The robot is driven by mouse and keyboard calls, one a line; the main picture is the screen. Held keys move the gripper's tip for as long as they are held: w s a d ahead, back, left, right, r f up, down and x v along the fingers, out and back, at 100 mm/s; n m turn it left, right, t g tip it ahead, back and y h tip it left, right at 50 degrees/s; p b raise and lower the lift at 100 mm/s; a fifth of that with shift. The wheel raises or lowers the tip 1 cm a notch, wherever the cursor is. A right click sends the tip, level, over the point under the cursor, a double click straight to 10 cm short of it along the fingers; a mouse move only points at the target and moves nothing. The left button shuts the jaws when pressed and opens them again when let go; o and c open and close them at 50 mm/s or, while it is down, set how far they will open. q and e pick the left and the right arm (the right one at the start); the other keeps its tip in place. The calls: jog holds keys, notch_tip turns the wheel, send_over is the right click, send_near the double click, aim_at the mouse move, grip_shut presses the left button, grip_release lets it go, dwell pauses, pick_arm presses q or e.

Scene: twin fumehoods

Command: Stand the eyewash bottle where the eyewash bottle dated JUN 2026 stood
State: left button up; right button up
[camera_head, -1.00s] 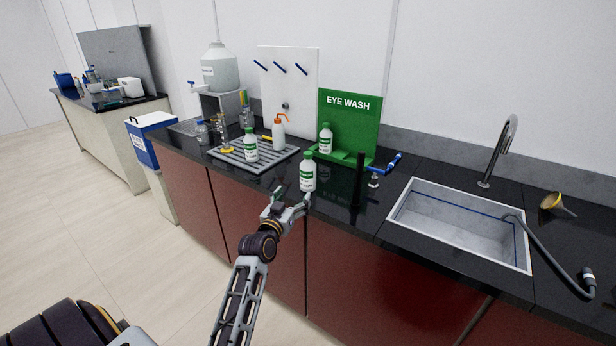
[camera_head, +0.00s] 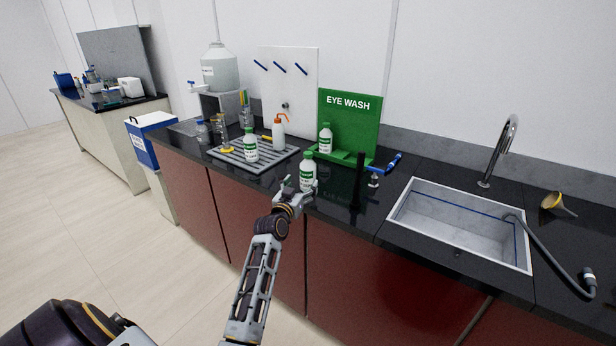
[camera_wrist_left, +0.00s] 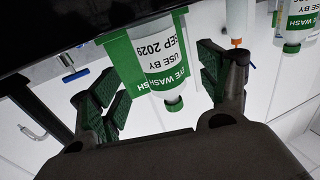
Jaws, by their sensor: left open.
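A white eyewash bottle with a green cap and label (camera_head: 308,168) stands upright on the black counter near its front edge. My left gripper (camera_head: 300,187) is open in front of it, with its fingers to either side. In the left wrist view, which is upside down, this bottle (camera_wrist_left: 163,60) shows between the fingers, its label reading USE BY SEP 2029. A second such bottle (camera_head: 325,138) stands on the green EYE WASH station (camera_head: 362,125). A third (camera_head: 251,146) stands on the grey tray (camera_head: 284,158). The dates on these two are not readable. My right gripper is out of view.
An orange-tipped wash bottle (camera_head: 279,131) stands on the tray's back part. A black post (camera_head: 357,182) and a blue-handled tap (camera_head: 383,166) are right of the near bottle. A sink (camera_head: 458,228) lies further right. Bare counter lies between bottle and post.

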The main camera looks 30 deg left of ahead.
aim_at(305, 179)
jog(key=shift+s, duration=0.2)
pick_arm(q)
jog(key=shift+w, duration=0.15)
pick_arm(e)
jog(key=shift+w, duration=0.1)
pick_arm(q)
jog(key=shift+w+a+r, duration=0.1)
jog(key=shift+w+a, duration=0.05)
jog(key=shift+w, duration=0.65)
jog(key=shift+w+a, duration=0.1)
jog(key=shift+w, duration=0.5)
jog(key=shift+w+a, duration=0.2)
jog(key=shift+w, duration=0.85)
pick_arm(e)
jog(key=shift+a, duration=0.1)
